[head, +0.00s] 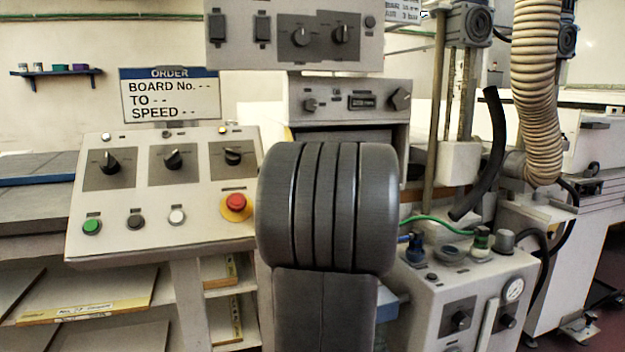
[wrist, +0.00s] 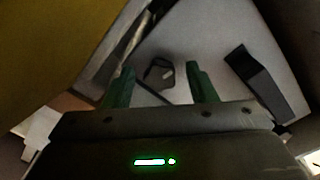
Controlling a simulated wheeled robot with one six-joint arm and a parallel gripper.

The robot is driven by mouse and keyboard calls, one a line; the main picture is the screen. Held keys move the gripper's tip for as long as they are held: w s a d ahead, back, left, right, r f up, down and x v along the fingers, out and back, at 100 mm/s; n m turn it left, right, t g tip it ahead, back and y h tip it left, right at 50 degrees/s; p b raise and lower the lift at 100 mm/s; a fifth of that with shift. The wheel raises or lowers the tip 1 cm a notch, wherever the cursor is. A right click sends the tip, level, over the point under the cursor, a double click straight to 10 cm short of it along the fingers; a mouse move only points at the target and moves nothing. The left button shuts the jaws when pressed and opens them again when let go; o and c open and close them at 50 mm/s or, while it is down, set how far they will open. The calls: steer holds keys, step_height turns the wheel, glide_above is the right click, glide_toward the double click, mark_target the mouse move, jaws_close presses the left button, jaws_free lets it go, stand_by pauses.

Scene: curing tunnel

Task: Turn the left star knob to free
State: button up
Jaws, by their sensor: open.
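In the wrist view, my gripper (wrist: 162,85) is open, with its two green fingers apart. A dark, angular knob-like piece (wrist: 159,73) on a grey surface shows between and beyond the fingertips; nothing shows as gripped. I cannot tell for sure that it is the left star knob, nor how far it is from the fingers. In the head view, a dark round fitting (head: 473,24) sits on the near post and another (head: 566,38) stands farther right. My gripper is not seen there; my dark grey arm fills the middle and hides what is behind it.
In the wrist view, a yellow surface (wrist: 60,45) fills the upper left and a black bar (wrist: 258,82) lies at right. In the head view, a control panel (head: 135,205) stands left, a pale cabinet (head: 425,300) right, and a ribbed hose (head: 535,90) hangs above.

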steer(key=v, duration=1.4)
steer(key=shift+w+p, duration=0.1)
steer(key=shift+p, duration=0.3)
steer(key=w+a+m+p, duration=0.1)
steer(key=w+p, duration=0.3)
steer(key=p, duration=0.4)
steer(key=w+a+m+p, duration=0.2)
steer(key=w+m+p, duration=0.1)
steer(key=p, duration=0.6)
steer(key=w+a+m+p, duration=0.1)
steer(key=w+m+p, duration=0.2)
steer(key=w+p, duration=0.3)
steer(key=shift+w+a+r+p, duration=0.1)
steer(key=shift+a+p, duration=0.05)
steer(key=shift+p, duration=1.55)
steer(key=c, duration=1)
steer(key=shift+o, duration=0.2)
